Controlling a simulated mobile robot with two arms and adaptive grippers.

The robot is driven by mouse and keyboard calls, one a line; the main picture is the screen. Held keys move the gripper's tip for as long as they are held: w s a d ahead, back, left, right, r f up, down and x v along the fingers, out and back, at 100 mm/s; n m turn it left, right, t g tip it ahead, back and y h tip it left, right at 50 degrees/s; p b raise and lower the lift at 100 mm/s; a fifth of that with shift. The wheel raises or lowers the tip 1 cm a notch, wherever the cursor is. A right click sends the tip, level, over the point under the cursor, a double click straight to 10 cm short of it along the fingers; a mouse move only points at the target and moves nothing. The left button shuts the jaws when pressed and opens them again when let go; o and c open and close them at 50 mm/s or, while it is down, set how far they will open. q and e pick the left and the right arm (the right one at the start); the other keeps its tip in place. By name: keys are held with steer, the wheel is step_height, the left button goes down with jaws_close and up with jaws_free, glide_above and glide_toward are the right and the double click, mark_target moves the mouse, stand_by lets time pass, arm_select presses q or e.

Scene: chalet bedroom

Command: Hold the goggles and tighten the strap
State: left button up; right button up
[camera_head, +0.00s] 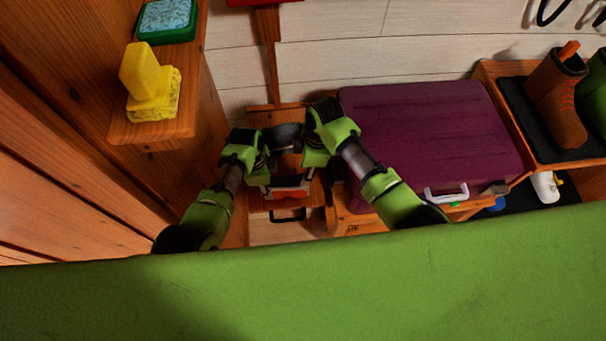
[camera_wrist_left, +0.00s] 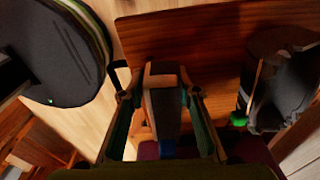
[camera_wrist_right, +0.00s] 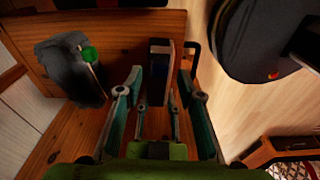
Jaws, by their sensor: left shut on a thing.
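The dark grey goggles (camera_head: 284,134) lie on a wooden surface between my arms. They show with a green spot at the right of the left wrist view (camera_wrist_left: 285,88) and at the left of the right wrist view (camera_wrist_right: 68,72). My left gripper (camera_head: 268,180) is shut on a dark, pale-edged piece (camera_wrist_left: 162,100); I cannot tell whether it is the strap. This piece also shows in the right wrist view (camera_wrist_right: 160,62). My right gripper (camera_wrist_right: 160,82) is open, its fingers spread towards the same piece. Its fingertips are largely hidden in the head view.
A purple suitcase (camera_head: 430,130) stands close to the right. Boots (camera_head: 556,95) stand on a rack at the right. A black handle (camera_head: 288,215) is just in front.

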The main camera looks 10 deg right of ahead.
mark_target(286, 182)
steer(key=shift+a+f, duration=0.15)
steer(key=shift+f, duration=0.65)
steer(key=shift+a+f, duration=0.1)
steer(key=shift+f, duration=0.7)
steer(key=c, duration=0.8)
steer(key=shift+w+a, duration=0.15)
steer(key=shift+a, duration=2.15)
steer(key=o, duration=0.4)
steer(key=shift+a, duration=0.15)
steer(key=o, duration=0.4)
steer(key=shift+o, duration=0.2)
